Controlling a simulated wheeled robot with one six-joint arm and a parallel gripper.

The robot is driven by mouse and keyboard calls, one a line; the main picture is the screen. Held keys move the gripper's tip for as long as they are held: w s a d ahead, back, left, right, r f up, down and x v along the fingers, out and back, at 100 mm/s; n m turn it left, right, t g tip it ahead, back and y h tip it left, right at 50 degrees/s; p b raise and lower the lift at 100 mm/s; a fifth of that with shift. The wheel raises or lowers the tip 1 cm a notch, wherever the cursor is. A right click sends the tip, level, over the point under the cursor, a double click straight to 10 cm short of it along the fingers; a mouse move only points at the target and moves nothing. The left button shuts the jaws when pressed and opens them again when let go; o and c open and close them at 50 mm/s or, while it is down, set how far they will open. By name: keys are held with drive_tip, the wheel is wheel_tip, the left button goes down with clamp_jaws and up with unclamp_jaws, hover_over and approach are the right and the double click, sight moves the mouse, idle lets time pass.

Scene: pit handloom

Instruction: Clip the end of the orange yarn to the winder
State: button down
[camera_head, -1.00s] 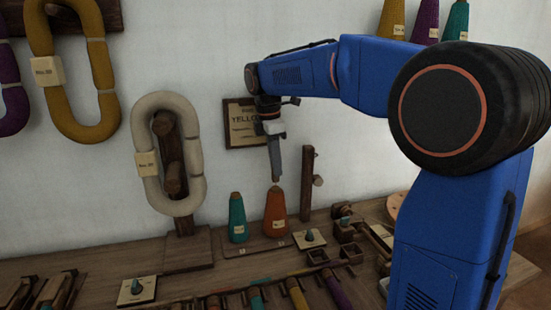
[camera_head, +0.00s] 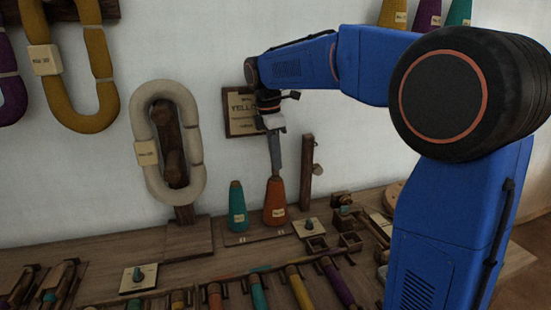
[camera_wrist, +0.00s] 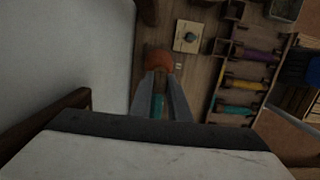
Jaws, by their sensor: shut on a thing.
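An orange cone of yarn (camera_head: 275,203) stands upright with a small label. My gripper (camera_head: 275,174) points straight down with its fingertips at the top of this cone. In the wrist view the fingers (camera_wrist: 160,76) reach to the orange cone (camera_wrist: 158,61). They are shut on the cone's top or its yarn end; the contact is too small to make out. A teal cone (camera_head: 237,208) stands just left of the orange one. No part is plainly recognisable as the winder; a small wooden device (camera_head: 345,211) is to the right.
A wooden post with a peg (camera_head: 307,171) rises right of the orange cone. A cream skein (camera_head: 141,118) hangs on a stand at left. A rack of coloured bobbins (camera_head: 299,291) lies in front. A framed sign (camera_head: 232,121) is on the wall behind my gripper.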

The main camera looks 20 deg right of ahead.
drive_tip(key=shift+r, duration=2.5)
drive_tip(key=shift+s+d+f, duration=0.1)
